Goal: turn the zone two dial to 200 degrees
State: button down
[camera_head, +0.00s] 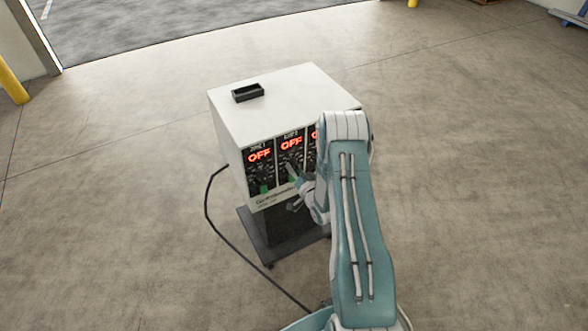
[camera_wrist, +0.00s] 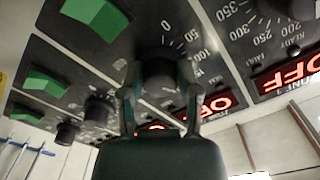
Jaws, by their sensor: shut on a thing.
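A white control box (camera_head: 270,95) has a black front with panels side by side, each with a red OFF display. My gripper (camera_wrist: 160,78) is shut on the zone two dial (camera_wrist: 158,66), with one finger on each side of the black knob. Scale marks 0, 50 and 100 show beside the knob; its pointer is hidden.
The zone one panel (camera_head: 260,156) is at the left in the head view; part of its dial (camera_wrist: 277,5) shows in the wrist view. Green switches (camera_wrist: 95,14) sit near the dials. A small black tray (camera_head: 248,93) lies on top. A black cable (camera_head: 222,228) runs across the floor.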

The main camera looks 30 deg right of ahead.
jog(key=m, duration=0.5)
jog(key=shift+w+d+r, duration=0.1)
jog(key=shift+r, duration=0.05)
jog(key=shift+m, duration=0.3)
dwell(0.3)
jog(key=shift+c, duration=1.6)
grip_release()
jog(key=shift+d, duration=0.1)
jog(key=s, duration=1.2)
jog(key=shift+d+f, duration=0.2)
jog(key=shift+d, duration=0.05)
